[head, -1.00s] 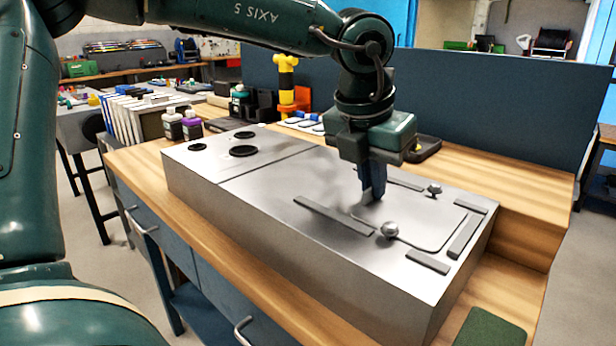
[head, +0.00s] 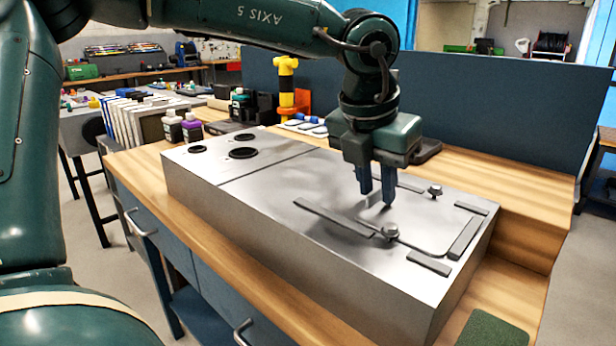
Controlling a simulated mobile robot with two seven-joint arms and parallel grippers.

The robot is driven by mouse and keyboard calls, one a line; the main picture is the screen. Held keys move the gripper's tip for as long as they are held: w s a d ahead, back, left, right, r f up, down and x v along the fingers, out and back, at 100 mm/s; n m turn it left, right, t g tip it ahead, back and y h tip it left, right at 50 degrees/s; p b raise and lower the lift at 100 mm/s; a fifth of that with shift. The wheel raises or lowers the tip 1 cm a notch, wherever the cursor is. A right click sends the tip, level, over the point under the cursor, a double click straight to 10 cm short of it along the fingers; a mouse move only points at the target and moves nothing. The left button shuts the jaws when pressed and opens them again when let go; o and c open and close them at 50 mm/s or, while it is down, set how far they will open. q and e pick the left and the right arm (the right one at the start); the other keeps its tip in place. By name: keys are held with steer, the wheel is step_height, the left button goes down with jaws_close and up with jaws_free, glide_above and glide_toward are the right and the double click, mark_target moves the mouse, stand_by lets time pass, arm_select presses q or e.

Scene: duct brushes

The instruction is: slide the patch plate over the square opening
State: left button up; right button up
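The grey metal duct box (head: 250,200) lies along the bench. The patch plate and the square opening are the same grey as the top, so I cannot clearly tell where one ends and the other begins. My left gripper (head: 377,201) points down over this area, its two fingers apart, tips low near the surface. A small raised grey piece seems to show between the tips; I cannot tell whether they touch it. My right gripper is out of view.
A long bar (head: 333,216) and a short bar (head: 428,263) lie on the box top. A front knob (head: 390,231) and a back knob (head: 435,191) stand up near the gripper. Round black-rimmed holes (head: 242,153) are at the left. A blue panel (head: 490,115) stands behind.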

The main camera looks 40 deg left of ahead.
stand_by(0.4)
arm_select(q)
steer(key=shift+r+p, duration=2.85)
steer(key=shift+r, duration=1.15)
